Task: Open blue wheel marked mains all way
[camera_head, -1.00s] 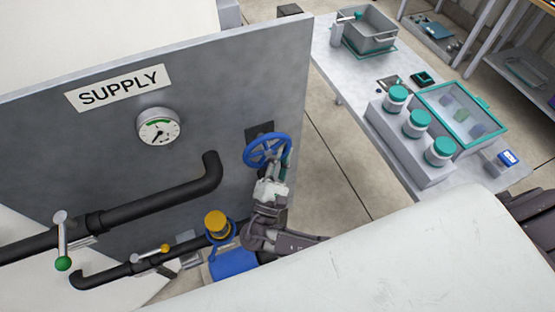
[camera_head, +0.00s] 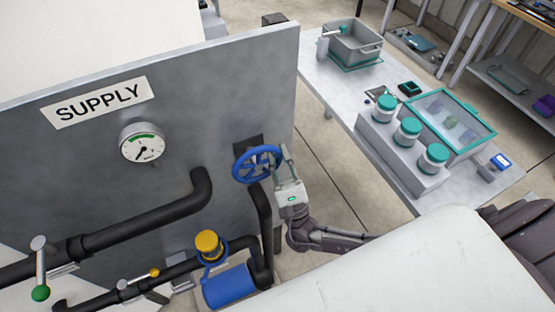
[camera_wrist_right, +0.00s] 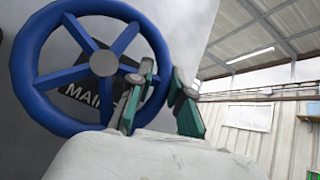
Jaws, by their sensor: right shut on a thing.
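The blue wheel (camera_head: 257,164) stands out from the grey panel near its right edge. In the right wrist view the blue wheel (camera_wrist_right: 103,62) fills the left half. Behind its spokes is a dark plate (camera_wrist_right: 82,92) reading "MAI", the rest covered. My right gripper (camera_head: 283,160) is at the wheel's right side. In the right wrist view my right gripper (camera_wrist_right: 163,72) has one finger inside the rim and one outside, shut on the rim. My left gripper is not in view.
The panel (camera_head: 80,150) carries a SUPPLY sign (camera_head: 100,103), a gauge (camera_head: 142,144) and black pipes (camera_head: 150,212). A green-knobbed lever (camera_head: 40,268) and a blue part with a yellow cap (camera_head: 208,244) sit below. A bench (camera_head: 315,75) with jars stands right, across open floor.

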